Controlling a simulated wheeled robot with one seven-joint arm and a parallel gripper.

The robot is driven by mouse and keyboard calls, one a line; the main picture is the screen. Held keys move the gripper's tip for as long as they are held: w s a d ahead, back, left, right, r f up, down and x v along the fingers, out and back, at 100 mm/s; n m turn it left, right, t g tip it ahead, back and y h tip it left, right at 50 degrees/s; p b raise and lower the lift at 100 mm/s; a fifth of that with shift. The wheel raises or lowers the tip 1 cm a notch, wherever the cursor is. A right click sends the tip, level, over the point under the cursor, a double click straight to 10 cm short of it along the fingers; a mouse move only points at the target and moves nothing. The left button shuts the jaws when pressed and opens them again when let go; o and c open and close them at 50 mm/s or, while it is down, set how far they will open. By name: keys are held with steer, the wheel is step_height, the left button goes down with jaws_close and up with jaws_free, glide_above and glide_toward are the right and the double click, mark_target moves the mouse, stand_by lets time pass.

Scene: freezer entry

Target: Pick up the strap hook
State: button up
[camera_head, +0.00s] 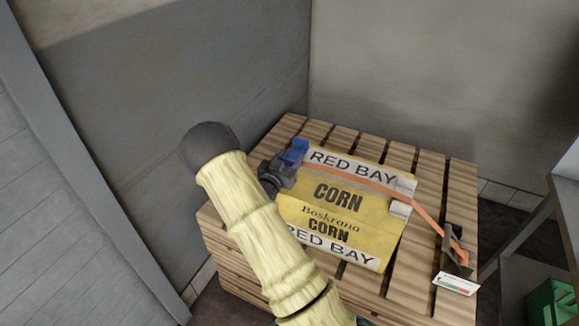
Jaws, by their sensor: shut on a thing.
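An orange strap (350,172) runs from my gripper (291,156) across the top of a yellow corn box (340,208) and down to the right. My gripper, dark with blue parts, is at the box's far left corner, at the strap's left end. It is shut on the strap hook there, which is mostly hidden by the gripper. At the strap's right end, a dark metal fitting (452,243) lies at the right side of the wooden slatted crate (410,270). My pale yellow sleeved arm covers part of the box's left side.
A small white label (457,283) sits by the right fitting. Grey walls (190,80) stand close behind and left of the crate. A grey table (545,215) is at the right, with a green bin (552,302) below it. Bare slats show around the box.

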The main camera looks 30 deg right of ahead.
steer(key=shift+f, duration=0.9)
steer(key=shift+s+a+r, duration=0.1)
steer(key=shift+f+b, duration=0.4)
steer(key=shift+b, duration=0.1)
steer(key=shift+f, duration=0.25)
steer(key=o, duration=1.1)
steer(key=shift+c, duration=0.2)
steer(key=shift+r, duration=0.15)
